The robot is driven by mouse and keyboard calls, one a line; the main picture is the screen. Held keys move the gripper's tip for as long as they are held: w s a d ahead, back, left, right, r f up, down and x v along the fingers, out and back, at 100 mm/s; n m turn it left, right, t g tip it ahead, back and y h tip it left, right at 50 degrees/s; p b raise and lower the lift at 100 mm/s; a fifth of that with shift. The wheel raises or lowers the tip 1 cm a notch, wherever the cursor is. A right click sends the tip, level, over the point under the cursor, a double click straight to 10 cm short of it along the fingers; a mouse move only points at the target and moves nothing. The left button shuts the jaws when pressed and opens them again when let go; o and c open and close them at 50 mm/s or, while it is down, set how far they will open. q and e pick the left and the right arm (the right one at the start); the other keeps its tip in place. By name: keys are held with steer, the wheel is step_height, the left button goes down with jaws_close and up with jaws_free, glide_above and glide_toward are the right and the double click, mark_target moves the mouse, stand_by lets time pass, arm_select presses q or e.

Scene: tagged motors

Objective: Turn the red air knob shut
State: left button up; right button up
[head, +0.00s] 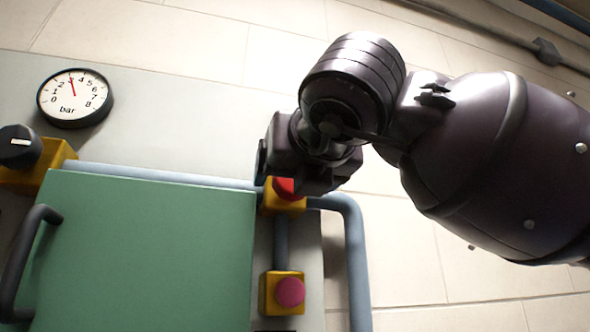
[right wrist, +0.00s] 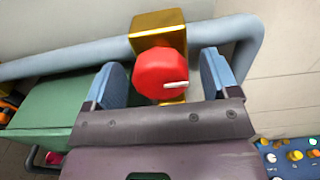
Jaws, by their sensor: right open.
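The red air knob (right wrist: 160,74) sits on a yellow block on the blue pipe, with a white mark on its face pointing right in the right wrist view. In the head view the knob (head: 285,187) shows only in part, its upper side hidden by my right gripper (head: 290,172). My right gripper is open. In the right wrist view its two blue fingers (right wrist: 163,80) stand on either side of the knob, with gaps, and it does not grip it. My left gripper is not in view.
A green cabinet door (head: 150,255) with a black handle (head: 28,262) is left of the knob. A pink button (head: 290,292) on a yellow box sits below it. A round bar gauge (head: 75,97) and a black knob (head: 18,148) are at left. The blue pipe (head: 355,250) bends down at right.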

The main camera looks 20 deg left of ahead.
steer(key=c, duration=0.9)
steer(key=shift+f+n+b, duration=0.15)
steer(key=shift+n+b, duration=0.75)
steer(key=shift+b, duration=0.35)
steer(key=shift+n+b, duration=0.3)
steer(key=shift+n, duration=0.1)
steer(key=shift+n+b, duration=0.35)
steer(key=shift+n, duration=0.55)
steer(key=n, duration=0.2)
steer(key=shift+s+a+n, duration=0.1)
steer(key=shift+n, duration=0.3)
steer(key=n, duration=0.3)
steer(key=shift+n, duration=0.3)
steer(key=n, duration=0.2)
steer(key=shift+n, duration=0.3)
steer(key=n, duration=0.3)
steer(key=shift+a+n, duration=0.1)
steer(key=shift+n, duration=0.2)
steer(key=shift+f+n+p, duration=0.1)
steer(key=shift+n+p, duration=0.2)
steer(key=shift+n, duration=0.2)
